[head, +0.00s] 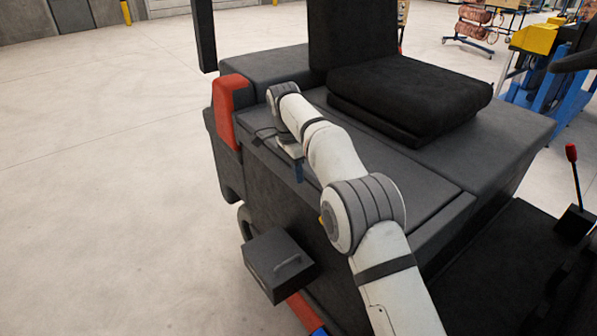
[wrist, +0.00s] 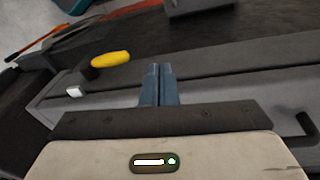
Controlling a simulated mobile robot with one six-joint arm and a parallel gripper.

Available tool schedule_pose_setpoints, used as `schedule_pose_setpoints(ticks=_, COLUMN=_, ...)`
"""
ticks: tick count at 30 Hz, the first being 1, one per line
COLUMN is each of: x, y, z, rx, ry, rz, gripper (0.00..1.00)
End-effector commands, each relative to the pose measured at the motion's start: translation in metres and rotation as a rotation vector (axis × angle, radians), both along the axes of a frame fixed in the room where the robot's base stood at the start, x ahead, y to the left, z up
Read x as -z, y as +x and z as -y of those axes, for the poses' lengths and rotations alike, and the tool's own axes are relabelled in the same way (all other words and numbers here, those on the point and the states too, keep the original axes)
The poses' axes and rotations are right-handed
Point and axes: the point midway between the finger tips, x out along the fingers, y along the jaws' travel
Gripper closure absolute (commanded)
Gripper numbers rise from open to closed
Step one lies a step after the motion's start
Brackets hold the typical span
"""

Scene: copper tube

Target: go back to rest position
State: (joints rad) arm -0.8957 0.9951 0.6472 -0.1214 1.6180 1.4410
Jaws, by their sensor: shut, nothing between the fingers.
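My gripper (wrist: 157,72) shows in the wrist view with its two blue-grey fingers side by side and touching, with nothing between them. In the head view my gripper (head: 299,172) points down beside the dark grey body of a vehicle (head: 400,180). My white arm reaches up from the bottom right and bends over the vehicle's side. In the wrist view the fingers lie in front of the vehicle's grey panels (wrist: 230,85); whether they touch them I cannot tell.
A red-knobbed lever (head: 572,155) stands at the right. A yellow part (wrist: 110,59) shows in the wrist view. Open concrete floor (head: 100,180) lies left.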

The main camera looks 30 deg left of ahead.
Motion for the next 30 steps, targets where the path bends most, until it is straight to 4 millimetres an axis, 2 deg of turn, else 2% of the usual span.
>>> schedule_pose_setpoints(ticks=21, x=-0.004, y=0.004, z=0.003, rx=0.0, ry=0.003, rz=0.001, gripper=1.0)
schedule_pose_setpoints(ticks=23, x=-0.01, y=0.008, z=0.011, rx=-0.004, ry=0.007, rz=0.0, gripper=1.0)
schedule_pose_setpoints(ticks=26, x=-0.026, y=0.02, z=0.034, rx=-0.025, ry=0.023, rz=0.0, gripper=1.0)
schedule_pose_setpoints(ticks=30, x=-0.056, y=0.037, z=0.085, rx=-0.07, ry=0.05, rz=0.001, gripper=1.0)
